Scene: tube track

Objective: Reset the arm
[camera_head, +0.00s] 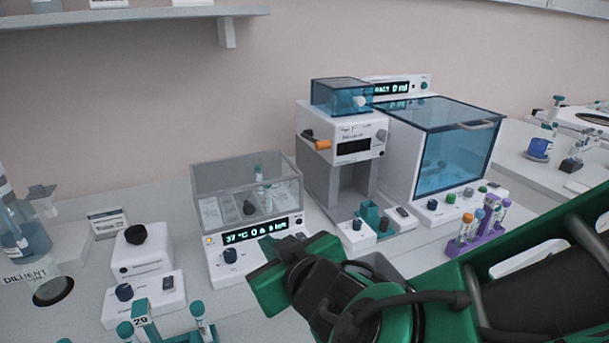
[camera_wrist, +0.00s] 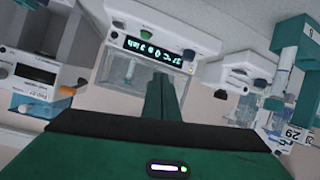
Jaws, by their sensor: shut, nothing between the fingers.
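My gripper (camera_wrist: 160,82) shows in the wrist view with its two green fingers together and nothing between them. In the head view, my green and black arm reaches in from the lower right, and the gripper end (camera_head: 266,288) is above the bench in front of the incubator box (camera_head: 246,180) with the "37 °C" display. The wrist view is turned upside down; the same display unit (camera_wrist: 165,48) is behind the fingers there. I cannot tell the exact gap between the gripper and the bench.
A white dispenser machine (camera_head: 341,135) and a blue-lidded cabinet (camera_head: 455,150) stand behind. A purple rack (camera_head: 466,247) with tubes is beside my arm at right. Small control boxes (camera_head: 145,298), a teal tube rack (camera_head: 140,325) and a diluent bottle (camera_head: 25,235) are at left.

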